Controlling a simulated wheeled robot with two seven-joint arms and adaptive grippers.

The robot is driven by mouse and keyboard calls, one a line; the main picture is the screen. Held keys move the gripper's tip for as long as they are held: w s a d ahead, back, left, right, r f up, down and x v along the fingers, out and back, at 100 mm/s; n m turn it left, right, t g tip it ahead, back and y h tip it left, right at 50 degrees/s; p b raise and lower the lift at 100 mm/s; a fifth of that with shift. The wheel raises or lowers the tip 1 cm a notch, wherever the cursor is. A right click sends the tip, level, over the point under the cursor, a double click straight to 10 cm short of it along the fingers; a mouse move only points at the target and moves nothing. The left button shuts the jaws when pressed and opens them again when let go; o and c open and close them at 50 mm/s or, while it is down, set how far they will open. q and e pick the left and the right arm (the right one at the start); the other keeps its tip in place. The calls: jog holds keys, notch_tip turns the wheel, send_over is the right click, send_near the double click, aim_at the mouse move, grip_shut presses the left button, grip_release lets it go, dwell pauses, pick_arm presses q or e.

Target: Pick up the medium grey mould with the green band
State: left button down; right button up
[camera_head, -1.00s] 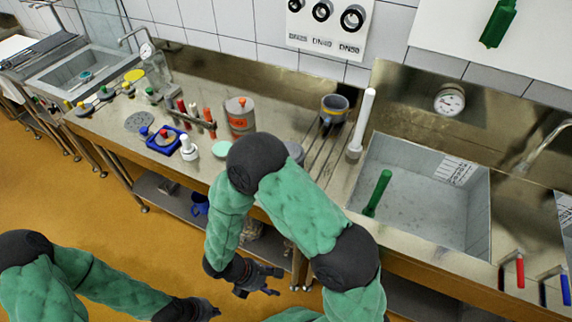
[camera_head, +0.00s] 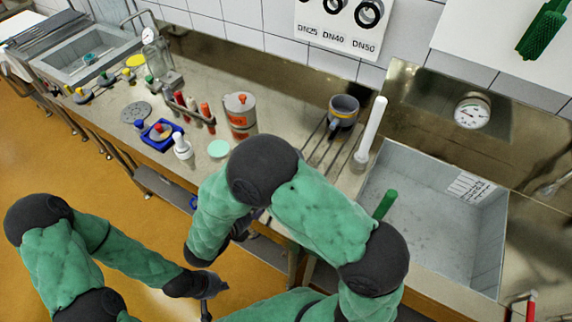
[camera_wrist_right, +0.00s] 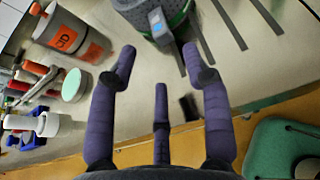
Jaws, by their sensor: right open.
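In the right wrist view a grey mould with a green band (camera_wrist_right: 181,14) stands at the top edge, cut off by the frame. A grey-blue tab shows on its near side.
A white can with an orange label (camera_head: 240,112), a pale green disc (camera_head: 218,148) and a white bottle (camera_head: 182,147) stand to the left. A white rod (camera_head: 371,130) stands beside the sink (camera_head: 430,205).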

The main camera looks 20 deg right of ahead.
jog(key=shift+s+d+b+x, duration=0.1)
jog(key=shift+b+x, duration=0.2)
jog(key=shift+x, duration=1.05)
jog(key=shift+s+d+b+x, duration=0.15)
jog(key=shift+b+x, duration=0.1)
jog(key=shift+x, duration=1.05)
jog(key=shift+r, duration=0.1)
jog(key=shift+a, duration=0.1)
grip_shut()
